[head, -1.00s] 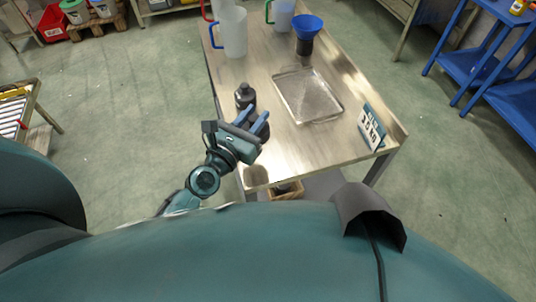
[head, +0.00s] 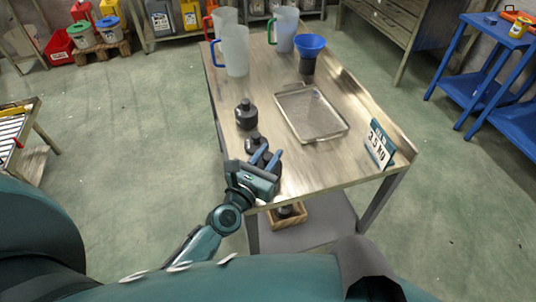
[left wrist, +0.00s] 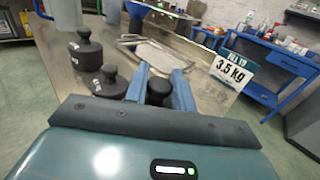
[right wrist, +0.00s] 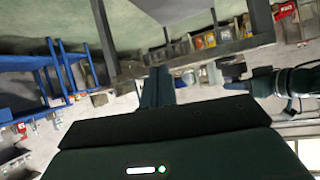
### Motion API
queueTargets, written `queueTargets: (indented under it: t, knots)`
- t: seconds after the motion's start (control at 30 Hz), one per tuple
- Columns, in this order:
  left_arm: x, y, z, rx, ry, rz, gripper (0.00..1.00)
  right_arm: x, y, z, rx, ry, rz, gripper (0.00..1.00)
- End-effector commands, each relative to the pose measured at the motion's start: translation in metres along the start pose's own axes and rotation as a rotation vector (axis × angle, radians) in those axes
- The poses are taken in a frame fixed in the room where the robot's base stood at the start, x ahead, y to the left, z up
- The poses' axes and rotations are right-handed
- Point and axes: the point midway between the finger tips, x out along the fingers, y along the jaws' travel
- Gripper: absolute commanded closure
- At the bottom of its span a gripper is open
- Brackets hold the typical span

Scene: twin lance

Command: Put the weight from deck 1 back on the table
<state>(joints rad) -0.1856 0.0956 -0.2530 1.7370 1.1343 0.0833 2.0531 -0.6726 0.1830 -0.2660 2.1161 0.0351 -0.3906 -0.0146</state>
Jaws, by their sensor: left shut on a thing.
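My left gripper (head: 264,160) is shut on a small dark weight, whose round knob shows between the blue fingers in the left wrist view (left wrist: 158,88). It is at the near left part of the steel table (head: 330,172); contact between weight and tabletop cannot be told. Two other dark knobbed weights stand to its left: a large one (head: 246,117) and a middle one (head: 252,141), also in the left wrist view (left wrist: 110,84). My right gripper (right wrist: 156,86) shows only in its own wrist view, fingers together with nothing visible between them.
A shallow steel tray (head: 341,128) lies mid-table. A sign reading 3.5 kg (head: 379,144) stands at the near right. Jugs (head: 235,58) and a blue funnel (head: 310,43) are at the back. A wooden box (head: 298,216) with something dark inside sits on the lower shelf.

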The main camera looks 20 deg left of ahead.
Motion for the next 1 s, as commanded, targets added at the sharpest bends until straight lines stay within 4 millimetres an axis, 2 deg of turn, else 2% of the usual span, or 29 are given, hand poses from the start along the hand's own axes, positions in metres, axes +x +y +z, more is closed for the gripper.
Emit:
queueTargets:
  t: [0.03, 0.17, 0.6, 0.63, 0.87, 1.0]
  knots:
    - [0.001, 0.0, -0.01, 0.001, -0.007, 0.001, 1.0, 0.004, -0.002, 0.007, 0.004, 0.007, -0.009, 1.0]
    - [0.001, 0.0, -0.022, 0.001, -0.008, 0.001, 1.0, 0.009, -0.003, 0.011, 0.027, 0.02, -0.02, 1.0]
    - [0.001, 0.0, -0.025, 0.0, -0.008, 0.002, 1.0, 0.009, 0.0, 0.006, 0.054, 0.036, -0.01, 1.0]
    - [0.0, 0.0, -0.028, 0.0, 0.0, 0.0, 0.73, 0.009, -0.001, 0.005, 0.057, 0.037, -0.01, 1.0]
    - [0.0, 0.0, -0.027, 0.0, 0.001, 0.0, 0.54, 0.009, -0.001, 0.005, 0.058, 0.036, -0.009, 1.0]
    - [0.0, 0.0, -0.027, 0.0, 0.001, 0.0, 0.53, 0.009, -0.001, 0.005, 0.057, 0.035, -0.01, 1.0]
